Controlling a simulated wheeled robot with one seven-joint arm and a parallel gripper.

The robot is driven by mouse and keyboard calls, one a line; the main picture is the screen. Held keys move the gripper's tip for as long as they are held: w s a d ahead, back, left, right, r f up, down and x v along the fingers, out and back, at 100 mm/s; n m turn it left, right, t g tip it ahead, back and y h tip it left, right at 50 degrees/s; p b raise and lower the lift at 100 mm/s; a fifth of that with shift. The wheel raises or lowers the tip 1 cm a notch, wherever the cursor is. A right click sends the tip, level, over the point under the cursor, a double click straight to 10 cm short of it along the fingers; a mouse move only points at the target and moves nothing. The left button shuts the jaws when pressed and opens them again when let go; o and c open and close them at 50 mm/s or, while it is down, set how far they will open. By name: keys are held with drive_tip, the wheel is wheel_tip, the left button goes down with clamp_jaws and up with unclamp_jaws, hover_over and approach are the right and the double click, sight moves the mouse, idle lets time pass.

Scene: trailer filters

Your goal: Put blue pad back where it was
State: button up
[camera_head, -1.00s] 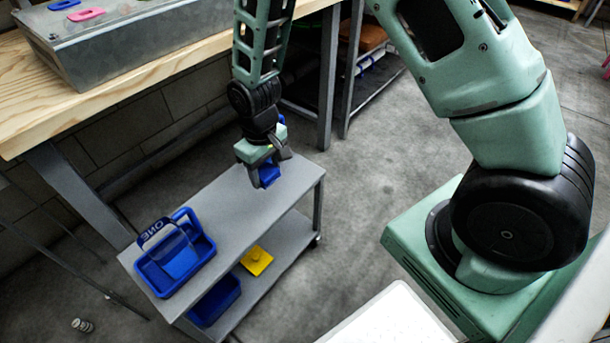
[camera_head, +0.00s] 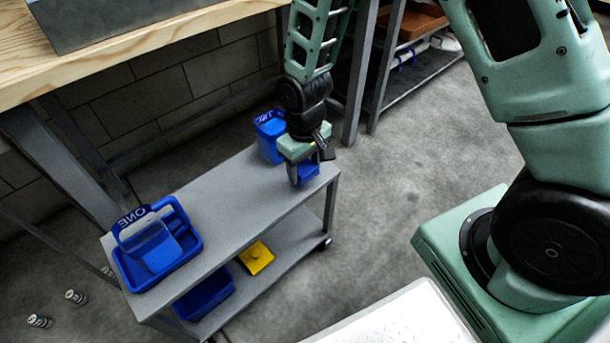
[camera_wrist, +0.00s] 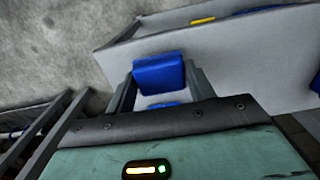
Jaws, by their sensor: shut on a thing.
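The blue pad (camera_head: 309,173) is a small blue block in my gripper (camera_head: 308,166), at the right end of the grey cart's top shelf (camera_head: 232,190). My gripper points down and is shut on the pad. The wrist view also shows the pad (camera_wrist: 158,74) between the two fingers. I cannot tell whether the pad touches the shelf. The fingers and wrist hide part of it in the head view.
A blue caddy marked ONE (camera_head: 158,246) stands at the shelf's left end. A blue bin (camera_head: 269,130) stands just behind my gripper. A yellow pad (camera_head: 257,258) and another blue bin (camera_head: 205,296) are on the lower shelf. The shelf's middle is clear.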

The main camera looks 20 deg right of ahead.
sight(305, 167)
drive_tip(key=shift+f+b, duration=0.4)
drive_tip(key=shift+f, duration=1)
drive_tip(key=shift+f, duration=0.1)
drive_tip(key=o, duration=1)
wheel_tip(305, 167, up, 12)
drive_tip(key=p, duration=0.4)
drive_tip(key=shift+p, duration=0.35)
drive_tip(key=s+a+r+n, duration=0.2)
drive_tip(key=s+a+r, duration=0.1)
drive_tip(key=s+r, duration=0.4)
drive_tip(key=s+a+r+n, duration=0.2)
drive_tip(key=s+r, duration=0.5)
drive_tip(key=s, duration=0.6)
drive_tip(key=shift+a+r+y, duration=0.25)
drive_tip(key=shift+a+y, duration=0.05)
drive_tip(key=shift+a, duration=0.35)
